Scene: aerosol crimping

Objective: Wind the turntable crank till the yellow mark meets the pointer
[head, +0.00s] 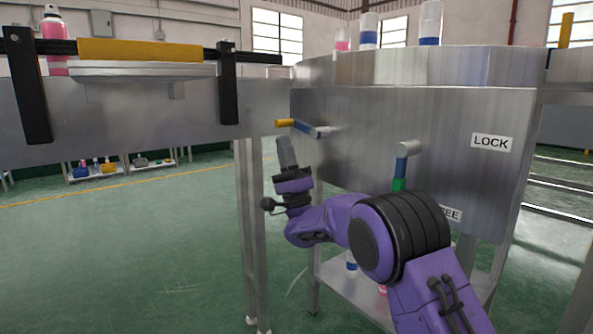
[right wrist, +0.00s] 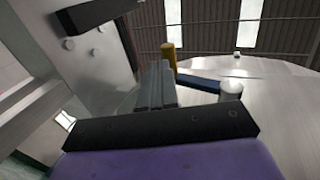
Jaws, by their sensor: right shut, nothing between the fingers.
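The crank sticks out of the steel housing's front, with a yellow handle (head: 284,123) and a blue arm (head: 306,130). The right wrist view also shows the yellow handle (right wrist: 168,54), the blue arm (right wrist: 198,83) and the pale hub (right wrist: 231,88). My right gripper (head: 284,141) points up just below the handle, shut and empty. In the right wrist view its fingers (right wrist: 157,70) are together beside the handle; whether they touch it I cannot tell. I cannot make out the turntable's yellow mark or pointer for certain. My left gripper is out of view.
A lever with a green grip (head: 399,184) hangs down right of the crank, near a LOCK sign (head: 491,143) and a partly hidden sign. A steel bench with a yellow bar (head: 140,50) stands left. A yellow post (head: 567,30) and bottles (head: 430,22) stand above the housing.

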